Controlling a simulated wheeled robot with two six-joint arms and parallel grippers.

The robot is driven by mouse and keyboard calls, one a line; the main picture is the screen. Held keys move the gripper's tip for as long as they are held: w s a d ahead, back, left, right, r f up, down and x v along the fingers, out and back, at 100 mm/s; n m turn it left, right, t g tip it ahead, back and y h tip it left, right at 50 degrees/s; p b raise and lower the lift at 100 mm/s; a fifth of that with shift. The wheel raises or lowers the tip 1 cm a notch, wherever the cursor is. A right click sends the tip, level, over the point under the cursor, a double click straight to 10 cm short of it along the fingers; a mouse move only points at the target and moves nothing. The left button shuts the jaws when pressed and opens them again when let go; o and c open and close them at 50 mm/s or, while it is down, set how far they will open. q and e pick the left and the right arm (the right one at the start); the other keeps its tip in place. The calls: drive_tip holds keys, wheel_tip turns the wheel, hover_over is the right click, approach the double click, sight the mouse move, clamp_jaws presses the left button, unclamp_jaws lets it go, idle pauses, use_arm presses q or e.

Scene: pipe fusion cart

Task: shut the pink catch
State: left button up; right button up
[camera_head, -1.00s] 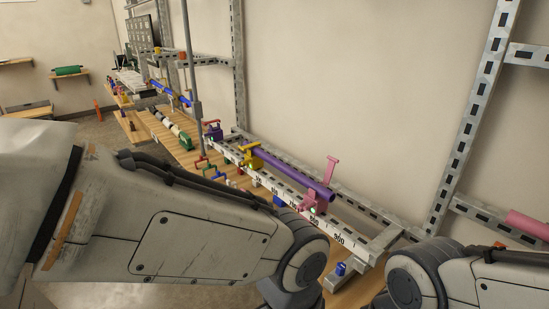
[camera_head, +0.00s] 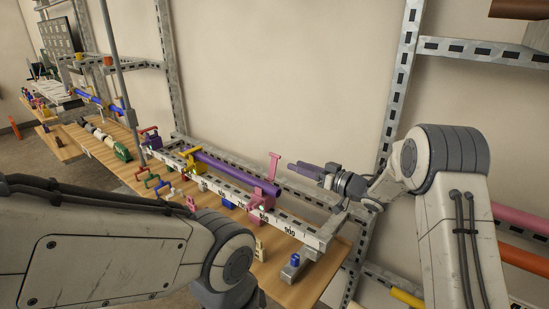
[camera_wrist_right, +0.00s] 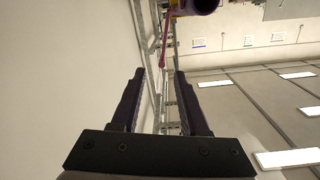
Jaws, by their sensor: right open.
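The pink catch (camera_head: 273,168) stands open on the rail frame, its lever upright with a short crossbar at the top. Its pink base (camera_head: 256,198) sits at the near end of the purple pipe (camera_head: 235,170). My right gripper (camera_head: 304,170) is open and empty, to the right of the lever and apart from it, fingers pointing left. In the right wrist view the pink lever (camera_wrist_right: 168,38) shows beyond the open fingertips (camera_wrist_right: 159,72), near the pipe's round end (camera_wrist_right: 203,4). My left arm comes in from the left; its gripper is out of the picture.
A yellow catch (camera_head: 193,160) and a red-topped purple one (camera_head: 149,138) stand farther along the marked rail (camera_head: 228,188). A blue-knobbed piece (camera_head: 294,261) lies near the wooden bench's front end. A metal upright (camera_head: 397,95) rises behind my right gripper.

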sight(274, 156)
drive_tip(key=shift+y, duration=0.5)
drive_tip(key=x, duration=0.3)
drive_tip(key=p+x, duration=0.1)
drive_tip(key=x, duration=0.2)
drive_tip(key=p+x, duration=0.1)
drive_tip(key=x, duration=0.2)
drive_tip(key=shift+w+a+f, duration=0.15)
drive_tip(key=shift+a+f, duration=0.1)
drive_tip(key=shift+a, duration=0.1)
clamp_jaws()
idle(0.6)
